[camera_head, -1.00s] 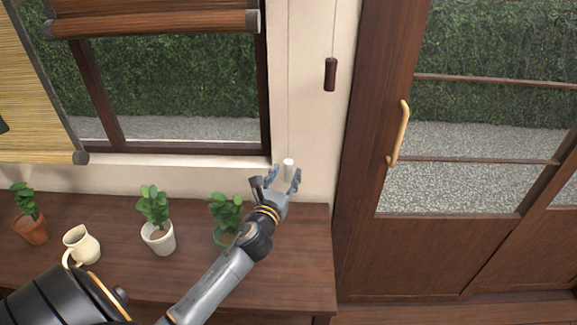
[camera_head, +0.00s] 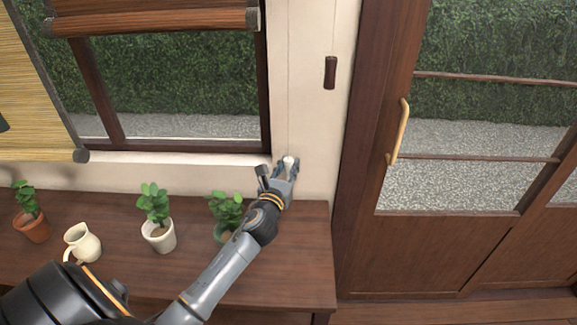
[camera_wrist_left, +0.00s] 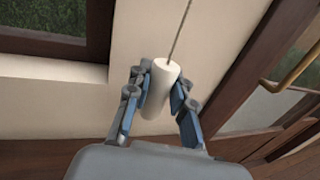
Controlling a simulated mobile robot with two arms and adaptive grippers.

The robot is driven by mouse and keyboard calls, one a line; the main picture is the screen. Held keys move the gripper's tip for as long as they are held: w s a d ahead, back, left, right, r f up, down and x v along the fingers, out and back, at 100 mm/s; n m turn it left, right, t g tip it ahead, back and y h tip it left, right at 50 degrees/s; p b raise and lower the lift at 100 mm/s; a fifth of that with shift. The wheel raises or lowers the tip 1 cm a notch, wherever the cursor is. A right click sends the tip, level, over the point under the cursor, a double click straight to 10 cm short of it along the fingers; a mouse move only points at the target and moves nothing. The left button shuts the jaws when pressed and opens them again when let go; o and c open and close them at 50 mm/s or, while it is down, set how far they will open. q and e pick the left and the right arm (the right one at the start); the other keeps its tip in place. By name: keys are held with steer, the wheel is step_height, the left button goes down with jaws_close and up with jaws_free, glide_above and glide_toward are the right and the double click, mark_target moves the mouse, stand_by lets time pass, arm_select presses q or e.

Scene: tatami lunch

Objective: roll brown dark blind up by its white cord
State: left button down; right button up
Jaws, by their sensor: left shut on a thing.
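The brown dark blind (camera_head: 150,20) hangs part-way down at the top of the window in the head view. Its white cord has a white pull (camera_head: 289,160) at the lower end, beside the window's lower right corner. My left gripper (camera_head: 284,167) is shut on this white pull. In the left wrist view the white pull (camera_wrist_left: 159,85) stands between the two blue-padded fingers (camera_wrist_left: 162,95), slightly tilted, with the thin cord (camera_wrist_left: 180,35) running up from its top. My right gripper is not in view.
A brown pull (camera_head: 330,72) hangs on another cord to the right. A straw-coloured blind (camera_head: 35,95) hangs at left. Several potted plants, one in a white pot (camera_head: 159,238), and a cream jug (camera_head: 82,243) stand on the wooden counter (camera_head: 290,265). A door with a handle (camera_head: 398,132) is at right.

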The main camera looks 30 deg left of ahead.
arm_select(q)
step_height(320, 180, down, 10)
steer(key=b, duration=0.7)
steer(key=shift+r+b, duration=0.15)
steer(key=shift+b, duration=0.15)
steer(key=shift+d, duration=0.1)
steer(key=shift+s, duration=0.1)
steer(key=c, duration=1.3)
jaws_free()
steer(key=shift+o, duration=0.8)
steer(key=shift+r, duration=0.15)
steer(key=v, duration=1.2)
